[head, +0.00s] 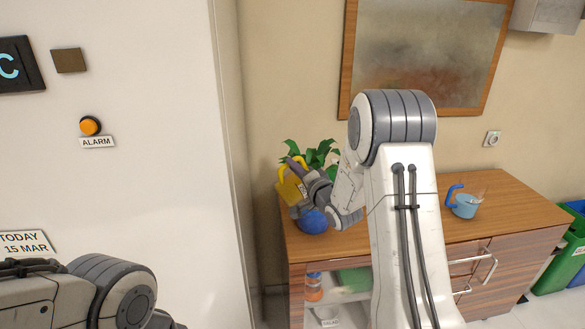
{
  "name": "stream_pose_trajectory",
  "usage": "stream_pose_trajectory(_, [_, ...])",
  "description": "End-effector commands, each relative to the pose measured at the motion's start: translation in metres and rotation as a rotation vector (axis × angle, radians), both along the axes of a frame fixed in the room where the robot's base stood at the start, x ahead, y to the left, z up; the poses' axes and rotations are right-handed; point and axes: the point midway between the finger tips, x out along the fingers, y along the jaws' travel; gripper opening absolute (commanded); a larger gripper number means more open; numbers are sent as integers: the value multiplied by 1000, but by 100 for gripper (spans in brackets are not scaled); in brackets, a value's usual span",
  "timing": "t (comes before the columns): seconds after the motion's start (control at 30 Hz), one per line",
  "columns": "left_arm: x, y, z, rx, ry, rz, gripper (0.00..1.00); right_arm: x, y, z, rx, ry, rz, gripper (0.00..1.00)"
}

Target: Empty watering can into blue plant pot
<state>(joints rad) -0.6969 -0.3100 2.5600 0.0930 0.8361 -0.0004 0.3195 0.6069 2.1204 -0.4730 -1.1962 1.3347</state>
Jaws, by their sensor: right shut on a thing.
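A yellow watering can (289,191) is in my right gripper (299,178), held above the left end of the wooden cabinet. The can looks tilted, and the gripper covers part of it. A rounded blue plant pot (313,222) stands on the cabinet just below the can and gripper. Green leaves (318,153) rise behind the gripper; it hides where they join the pot. I cannot tell whether the can touches the pot or whether water is flowing. My left arm shows only at the bottom left, and its gripper is out of view.
The wooden cabinet top (500,205) is mostly clear on the right, apart from a light blue jug (465,206) with a blue handle. A white wall panel (150,150) stands close on the left. Green and blue bins (560,262) stand at the right.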

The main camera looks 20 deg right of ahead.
Motion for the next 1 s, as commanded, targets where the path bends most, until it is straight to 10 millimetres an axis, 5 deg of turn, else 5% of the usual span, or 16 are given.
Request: stream_pose_trajectory(1.0, [0,0,30,0,0,0,50,3,-27,21,171,19,-2,0])
